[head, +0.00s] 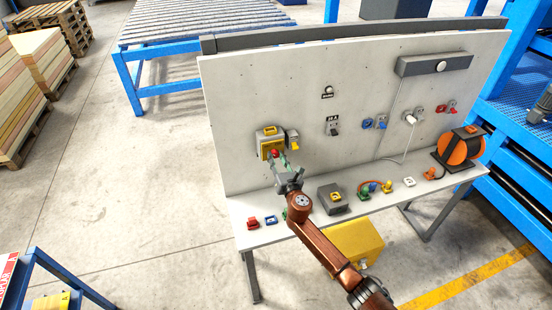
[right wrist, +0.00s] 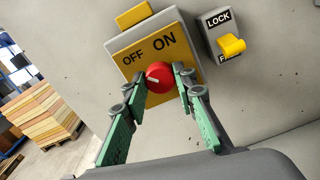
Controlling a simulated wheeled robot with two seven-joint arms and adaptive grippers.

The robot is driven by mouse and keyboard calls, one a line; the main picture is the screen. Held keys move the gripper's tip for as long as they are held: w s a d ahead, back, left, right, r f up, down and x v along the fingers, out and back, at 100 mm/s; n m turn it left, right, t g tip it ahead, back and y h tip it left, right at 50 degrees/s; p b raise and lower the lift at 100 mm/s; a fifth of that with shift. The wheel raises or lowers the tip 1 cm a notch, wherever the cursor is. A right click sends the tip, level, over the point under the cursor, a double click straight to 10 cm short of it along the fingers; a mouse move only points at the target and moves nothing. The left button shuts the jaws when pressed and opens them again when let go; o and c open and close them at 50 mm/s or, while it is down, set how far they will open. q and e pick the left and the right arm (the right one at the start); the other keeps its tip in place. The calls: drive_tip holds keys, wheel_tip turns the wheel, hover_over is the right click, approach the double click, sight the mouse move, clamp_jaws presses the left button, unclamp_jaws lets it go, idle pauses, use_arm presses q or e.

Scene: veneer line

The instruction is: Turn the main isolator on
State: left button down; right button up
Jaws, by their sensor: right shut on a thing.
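The main isolator is a grey box with a yellow plate (right wrist: 130,62) marked OFF on the left and ON on the right. It is mounted on the upright board and also shows in the head view (head: 267,132). Its red knob (right wrist: 160,77) sits below the words, with a short white mark on its left part; the knob also shows in the head view (head: 275,153). My right gripper (right wrist: 165,82) is shut on the knob, with one green finger on each side; it also shows in the head view (head: 284,162). My left gripper is not in view.
A yellow lever (right wrist: 231,46) on a small box marked LOCK is just right of the isolator. Sockets and plugs (head: 333,126) are further right on the board (head: 240,100). A bench shelf (head: 240,209) below holds several plugs, a grey box (head: 333,198) and an orange reel (head: 461,148).

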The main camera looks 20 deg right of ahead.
drive_tip(key=shift+m, duration=0.3)
drive_tip(key=m+b, duration=0.1)
drive_tip(key=m, duration=0.3)
drive_tip(key=shift+f+m, duration=0.1)
drive_tip(key=shift+m, duration=0.2)
drive_tip(key=m, duration=0.4)
drive_tip(key=m+b, duration=0.1)
drive_tip(key=m, duration=0.4)
drive_tip(key=shift+m, duration=1.8)
drive_tip(key=shift+f, duration=0.1)
drive_tip(key=o, duration=1.1)
drive_tip(key=shift+o, duration=0.3)
